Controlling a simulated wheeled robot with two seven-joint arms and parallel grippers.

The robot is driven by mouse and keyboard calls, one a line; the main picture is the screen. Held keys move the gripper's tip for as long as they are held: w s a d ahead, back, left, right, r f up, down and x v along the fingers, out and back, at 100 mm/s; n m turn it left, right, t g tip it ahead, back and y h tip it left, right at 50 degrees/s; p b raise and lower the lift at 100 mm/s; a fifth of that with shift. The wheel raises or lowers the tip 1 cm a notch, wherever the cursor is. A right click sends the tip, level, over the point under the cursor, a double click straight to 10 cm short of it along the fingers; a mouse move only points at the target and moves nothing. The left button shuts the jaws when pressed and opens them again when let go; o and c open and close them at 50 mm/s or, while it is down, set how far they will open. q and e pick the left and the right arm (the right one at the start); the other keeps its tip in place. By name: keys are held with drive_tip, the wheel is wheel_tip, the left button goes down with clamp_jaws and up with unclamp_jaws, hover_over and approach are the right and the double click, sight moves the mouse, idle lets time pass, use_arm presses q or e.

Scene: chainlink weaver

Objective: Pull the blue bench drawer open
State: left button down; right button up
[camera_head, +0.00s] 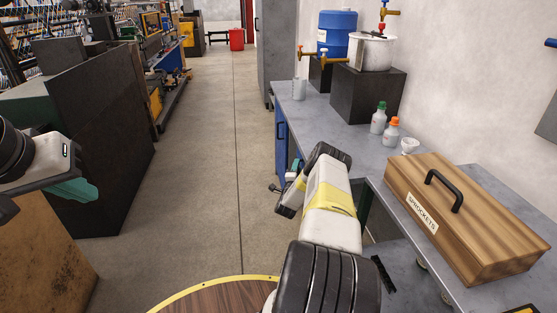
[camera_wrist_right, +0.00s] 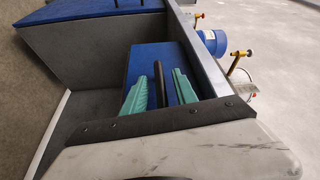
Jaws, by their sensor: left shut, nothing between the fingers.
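The blue drawer front (camera_wrist_right: 150,60) shows in the right wrist view, under the edge of the grey bench. A dark bar handle (camera_wrist_right: 160,75) stands out over it. My right gripper (camera_wrist_right: 158,92) has its two teal fingers apart, one on each side of the handle, with gaps visible between. In the head view my right gripper (camera_head: 297,170) is at the bench front, mostly hidden by my wrist, and the drawer is hidden behind my arm. My left gripper (camera_head: 72,190) is shut and empty at the far left, away from the bench.
A blue cabinet panel (camera_head: 281,145) sits further along the grey bench (camera_head: 330,135). On the bench are a wooden sprockets box (camera_head: 480,225), small bottles (camera_head: 379,118), a pot (camera_head: 371,52) and a blue drum (camera_head: 337,32). The floor aisle (camera_head: 205,150) is clear.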

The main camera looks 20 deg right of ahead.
drive_tip(key=shift+w+d, duration=0.1)
drive_tip(key=shift+w, duration=0.05)
clamp_jaws()
idle(1.4)
